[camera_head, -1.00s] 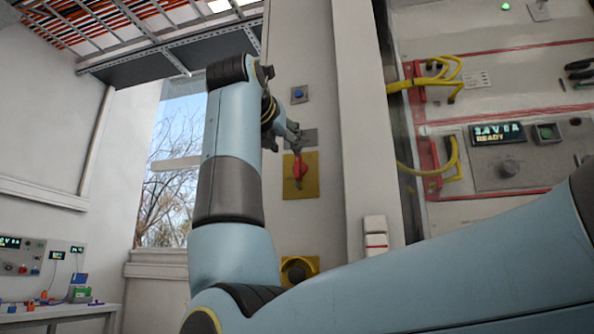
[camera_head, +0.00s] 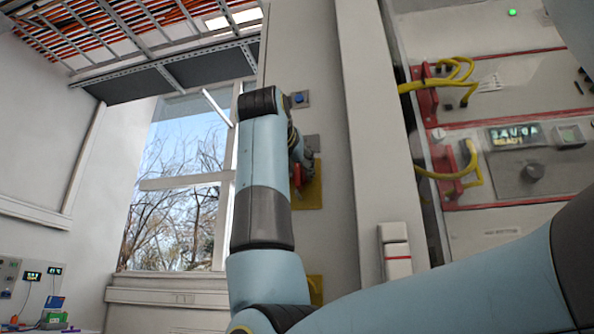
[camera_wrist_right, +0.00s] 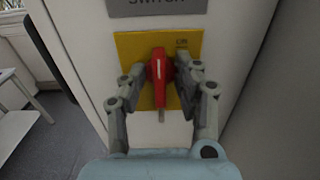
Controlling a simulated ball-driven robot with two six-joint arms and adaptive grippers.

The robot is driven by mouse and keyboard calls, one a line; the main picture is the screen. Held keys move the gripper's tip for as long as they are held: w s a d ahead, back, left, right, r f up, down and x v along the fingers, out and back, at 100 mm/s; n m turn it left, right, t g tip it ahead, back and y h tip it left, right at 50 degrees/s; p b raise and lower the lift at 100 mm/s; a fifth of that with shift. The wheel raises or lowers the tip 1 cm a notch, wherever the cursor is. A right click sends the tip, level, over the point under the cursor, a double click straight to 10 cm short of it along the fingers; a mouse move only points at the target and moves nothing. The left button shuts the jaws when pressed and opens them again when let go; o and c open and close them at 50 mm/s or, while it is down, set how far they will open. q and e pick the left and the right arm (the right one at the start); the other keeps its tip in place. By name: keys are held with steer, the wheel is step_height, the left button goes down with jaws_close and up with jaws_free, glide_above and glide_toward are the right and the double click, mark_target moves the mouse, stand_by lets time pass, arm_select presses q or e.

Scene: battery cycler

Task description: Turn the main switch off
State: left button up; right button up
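The main switch is a red rotary handle (camera_wrist_right: 159,70) on a yellow plate (camera_wrist_right: 186,43). The plate is fixed to a pale upright panel. In the wrist view the handle stands about vertical. My right gripper (camera_wrist_right: 160,67) has one finger on each side of the handle, tips against its edges or very nearly so. In the head view the red handle (camera_head: 297,176) and yellow plate (camera_head: 313,193) are partly hidden behind my right arm and gripper (camera_head: 303,161). My left gripper is not in view.
A grey label (camera_wrist_right: 157,5) sits above the plate, and a blue button (camera_head: 299,98) is higher on the panel. A rack (camera_head: 500,170) with yellow cables stands right. A window (camera_head: 180,190) and bench equipment (camera_head: 45,290) are left.

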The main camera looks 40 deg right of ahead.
steer(key=c, duration=0.4)
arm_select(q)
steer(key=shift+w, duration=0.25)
arm_select(e)
jaws_close()
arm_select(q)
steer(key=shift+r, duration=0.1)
arm_select(e)
steer(key=shift+r+n+p, duration=0.1)
steer(key=shift+n+p, duration=0.7)
steer(key=shift+p, duration=0.3)
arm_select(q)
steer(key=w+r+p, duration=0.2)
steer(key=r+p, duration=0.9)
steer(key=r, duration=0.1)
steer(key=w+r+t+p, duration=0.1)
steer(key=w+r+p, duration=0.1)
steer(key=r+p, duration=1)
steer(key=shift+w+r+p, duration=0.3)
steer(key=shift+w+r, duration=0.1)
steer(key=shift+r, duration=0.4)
arm_select(e)
steer(key=n, duration=1.1)
steer(key=f+n, duration=0.1)
steer(key=n, duration=0.4)
steer(key=shift+w+a+n, duration=0.2)
steer(key=shift+w+n, duration=0.1)
steer(key=shift+n, duration=0.1)
steer(key=shift+f, duration=0.1)
